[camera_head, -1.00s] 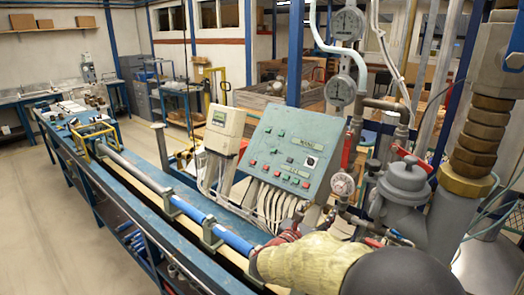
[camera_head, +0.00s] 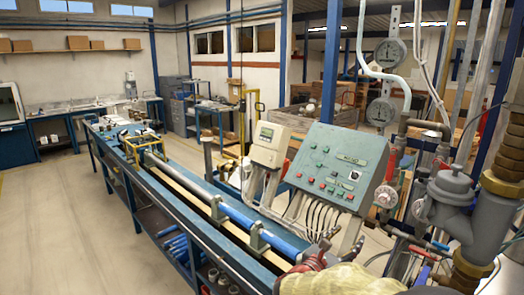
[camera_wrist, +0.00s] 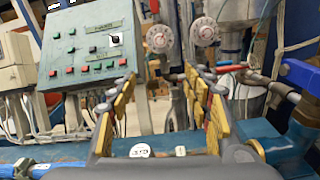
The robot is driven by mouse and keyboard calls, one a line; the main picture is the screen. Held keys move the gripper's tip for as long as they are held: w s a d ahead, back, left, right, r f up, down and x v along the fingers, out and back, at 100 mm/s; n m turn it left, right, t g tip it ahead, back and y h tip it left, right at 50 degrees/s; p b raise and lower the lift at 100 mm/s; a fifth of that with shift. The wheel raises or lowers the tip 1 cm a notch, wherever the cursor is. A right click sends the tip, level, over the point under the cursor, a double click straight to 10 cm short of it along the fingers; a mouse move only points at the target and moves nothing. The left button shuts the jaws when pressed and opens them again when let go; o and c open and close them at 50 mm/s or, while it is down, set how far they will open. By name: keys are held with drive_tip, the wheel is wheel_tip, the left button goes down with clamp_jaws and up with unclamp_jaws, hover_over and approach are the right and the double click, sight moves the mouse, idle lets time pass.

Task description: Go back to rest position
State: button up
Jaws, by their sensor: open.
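My gripper (camera_wrist: 160,78) shows in the wrist view with its two yellow-padded fingers spread apart and nothing between them. Beyond the fingers stand the gauges and pipework, with the green control panel (camera_wrist: 92,45) to the left. In the head view my arm comes in at the bottom edge, right of centre, in front of the bench; the fingers are too small and partly hidden there. The control panel (camera_head: 338,166) stands behind and above the arm, with rows of red and green buttons and a black knob.
A long blue test bench (camera_head: 185,222) carrying a blue pipe (camera_head: 238,217) runs away to the left. A beige meter box (camera_head: 270,144) stands beside the panel. Round gauges (camera_head: 382,111) and grey pipes crowd the right side. The floor (camera_head: 75,215) at left is clear.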

drive_tip(key=s+d+f+m+g, duration=0.45)
drive_tip(key=s+f+m, duration=0.2)
drive_tip(key=f, duration=0.25)
drive_tip(key=s+f+m+g+y, duration=0.35)
drive_tip(key=s+m+g, duration=0.3)
drive_tip(key=s, duration=0.75)
drive_tip(key=s+a+r+m+y+b, duration=0.1)
drive_tip(key=s+a+r+m+y, duration=0.1)
drive_tip(key=s+a+m+y, duration=0.6)
drive_tip(key=s+a+r+m+t+y+b, duration=0.1)
drive_tip(key=s+a+r+m+t, duration=0.1)
drive_tip(key=s+r+m+t, duration=0.2)
drive_tip(key=s+r, duration=0.3)
drive_tip(key=shift+s+a+r+m, duration=0.2)
drive_tip(key=shift+a+m, duration=0.05)
drive_tip(key=shift+m, duration=0.05)
idle(0.7)
